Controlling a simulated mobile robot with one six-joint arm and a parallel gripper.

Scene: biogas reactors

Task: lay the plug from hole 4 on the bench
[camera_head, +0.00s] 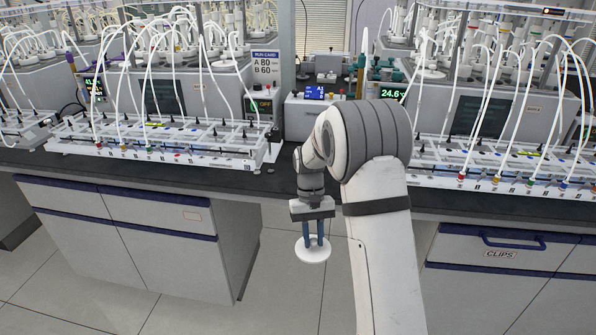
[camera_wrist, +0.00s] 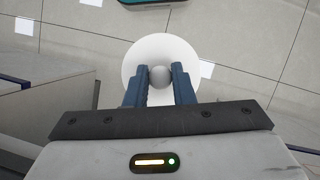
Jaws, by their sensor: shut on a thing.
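My gripper (camera_head: 313,240) hangs in front of the bench edge, over the floor gap between two cabinets. Its two blue fingers are shut on a white plug (camera_head: 313,252), which has a wide round disc and a knob. In the wrist view the plug (camera_wrist: 161,52) shows as a white disc, with its grey knob between the fingertips (camera_wrist: 160,78). The dark bench top (camera_head: 290,183) lies behind and above the gripper in the head view. I cannot make out hole 4 or its number.
Reactor units with white tubes stand on the bench at left (camera_head: 165,140) and right (camera_head: 500,165). A drawer labelled CLIPS (camera_head: 500,254) is at right.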

